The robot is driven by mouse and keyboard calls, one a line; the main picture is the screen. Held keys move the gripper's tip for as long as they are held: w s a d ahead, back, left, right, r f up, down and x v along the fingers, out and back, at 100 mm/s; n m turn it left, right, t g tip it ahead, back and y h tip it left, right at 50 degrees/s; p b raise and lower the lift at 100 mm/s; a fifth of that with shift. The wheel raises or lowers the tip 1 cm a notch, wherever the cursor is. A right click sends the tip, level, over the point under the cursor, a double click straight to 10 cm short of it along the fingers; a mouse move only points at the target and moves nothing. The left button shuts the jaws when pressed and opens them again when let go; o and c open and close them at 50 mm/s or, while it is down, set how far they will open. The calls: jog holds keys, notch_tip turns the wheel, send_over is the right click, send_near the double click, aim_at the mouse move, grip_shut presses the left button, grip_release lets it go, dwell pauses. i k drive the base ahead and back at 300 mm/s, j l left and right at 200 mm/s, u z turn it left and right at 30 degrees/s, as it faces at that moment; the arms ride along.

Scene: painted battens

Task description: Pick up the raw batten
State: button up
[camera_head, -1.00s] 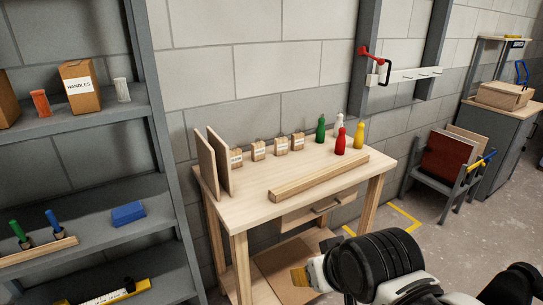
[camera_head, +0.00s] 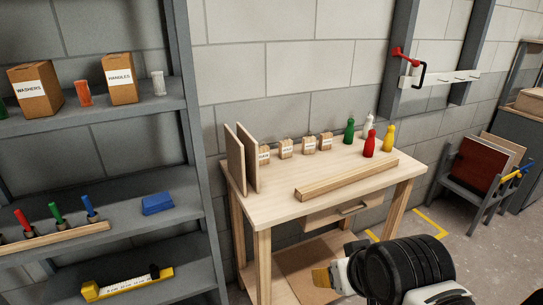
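The raw batten (camera_head: 347,180) is a long, plain, light wood bar. It lies flat along the front part of the wooden workbench (camera_head: 288,209), tilted up toward the right in the picture. Its top and front side are in plain view. My gripper (camera_head: 322,277) shows at the lower middle, in front of the bench and lower in the picture than the batten, apart from it. Whether the fingers are open or shut is hard to see.
Green, white, red and yellow bottles (camera_head: 370,144) stand at the bench's back right. Several small cardboard boxes (camera_head: 286,149) line its back edge. Two upright boards (camera_head: 236,160) stand at its left end. A grey shelf (camera_head: 188,115) rises at left. A rack with panels (camera_head: 480,170) stands at right.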

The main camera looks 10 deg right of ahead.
aim_at(304, 192)
jog(key=i+l+u, duration=0.4)
jog(key=l, duration=0.9)
jog(key=i+l+u, duration=0.2)
jog(key=l+u, duration=0.2)
jog(key=l, duration=0.9)
jog(key=l+u, duration=0.35)
jog(key=l, duration=1.05)
